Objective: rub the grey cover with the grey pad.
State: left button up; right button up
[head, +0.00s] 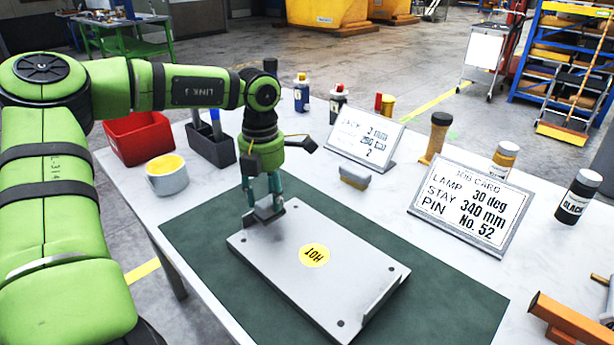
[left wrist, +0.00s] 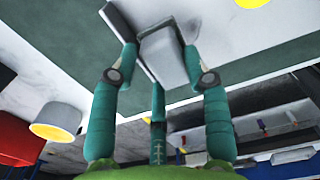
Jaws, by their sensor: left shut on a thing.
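The grey cover (head: 285,262) is a flat plate with a yellow round HOT label (head: 314,255), lying on the dark green mat (head: 205,255). A raised lip runs along its right side. My left gripper (head: 266,207) points down over the cover's far left corner, shut on the grey pad (head: 268,213). In the left wrist view the pad (left wrist: 166,58) sits between the fingertips (left wrist: 160,65), beside a thin grey flange. The pad is low at the cover; I cannot tell whether it touches. My right gripper is not in view.
A red bin (head: 138,138), a yellow-topped tub (head: 167,178) and a dark caddy (head: 210,147) are at the left. Bottles line the back. The mat's front is clear.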

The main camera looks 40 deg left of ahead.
pick_arm(q)
jog(key=shift+r+p, duration=0.5)
jog(key=shift+r, duration=0.4)
jog(key=shift+a+r+p, duration=0.15)
jog(key=shift+r+p, duration=0.35)
jog(key=shift+r, duration=0.25)
jog(key=shift+r+p, duration=0.3)
jog(key=shift+r, duration=0.25)
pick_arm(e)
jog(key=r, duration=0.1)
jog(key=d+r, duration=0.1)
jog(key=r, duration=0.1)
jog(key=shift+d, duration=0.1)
